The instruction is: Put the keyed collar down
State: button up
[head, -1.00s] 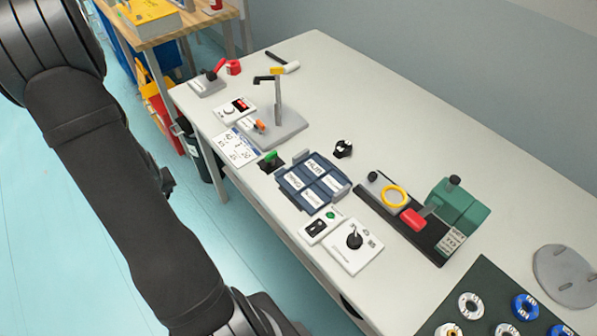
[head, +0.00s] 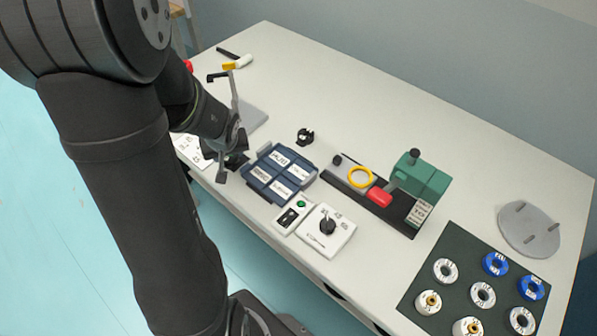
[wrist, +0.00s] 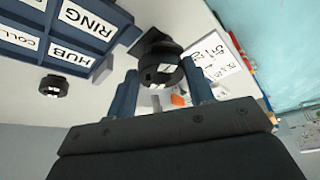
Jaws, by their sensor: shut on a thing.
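My gripper (head: 236,158) is low over the near edge of the table, just left of the blue labelled tray (head: 256,183). In the wrist view its two blue fingers (wrist: 161,88) are shut on a black collar (wrist: 160,64) with white marks. A dark square pad (wrist: 147,42) shows just behind the collar; I cannot tell whether they touch. A second, similar black collar (head: 305,137) lies on the table behind the tray, and it also shows in the wrist view (wrist: 53,86). Tray labels read RING, HUB and part of another word.
Right of the tray stand a switch box (head: 291,217), a white dial plate (head: 328,238) and a green-headed fixture (head: 424,180) with a yellow ring. A dark mat (head: 455,250) with several spools lies front right. A printed card (head: 190,150) and a grey stand are left.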

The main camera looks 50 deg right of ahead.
jog(key=s+d+r+m+g+h, duration=0.15)
jog(key=s+d, duration=0.25)
jog(key=s, duration=0.5)
jog(key=s+d+r+m, duration=0.2)
jog(key=s+d, duration=0.1)
jog(key=s, duration=0.5)
jog(key=s+d+r+m, duration=0.2)
jog(key=s+d, duration=0.2)
jog(key=s, duration=0.5)
send_over(300, 172)
jog(key=a, duration=0.1)
jog(key=f, duration=0.6)
jog(key=shift+s+f, duration=0.3)
jog(key=shift+f, duration=2.1)
jog(key=shift+a+f, duration=0.1)
